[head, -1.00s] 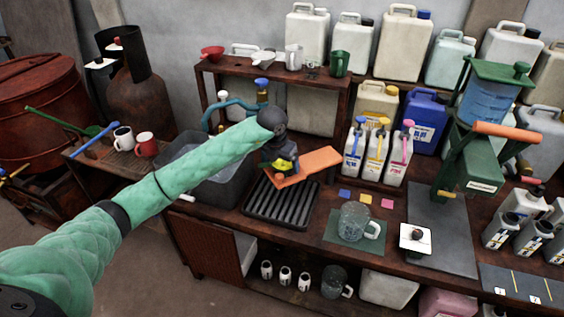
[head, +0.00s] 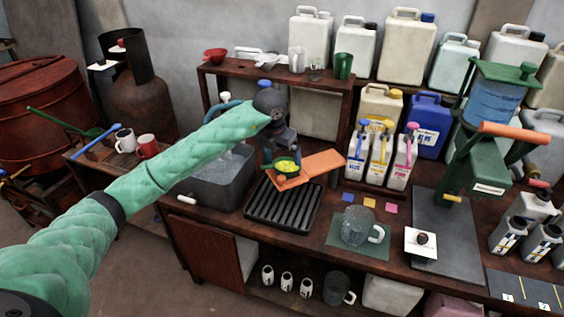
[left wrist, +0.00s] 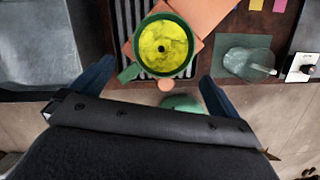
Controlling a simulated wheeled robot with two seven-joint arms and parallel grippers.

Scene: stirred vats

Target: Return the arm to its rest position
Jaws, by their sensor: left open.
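My left arm in its green sleeve reaches in from the left of the head view. Its gripper (head: 280,148) is open and empty above a green mug (head: 287,166) of yellow liquid. In the left wrist view the mug (left wrist: 162,46) sits beyond the two blue fingertips (left wrist: 153,82), apart from them, with its handle to the lower left. The mug appears upright, by the orange board (head: 318,162) and over the black slatted rack (head: 283,208); its exact support is partly hidden. My right gripper is not in view.
A grey sink basin (head: 215,180) lies left of the rack. A glass mug (head: 356,225) stands on a green mat to the right. A shelf (head: 340,100) with cups and pump bottles (head: 380,155) stand behind. Open floor (head: 150,270) lies at the front left.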

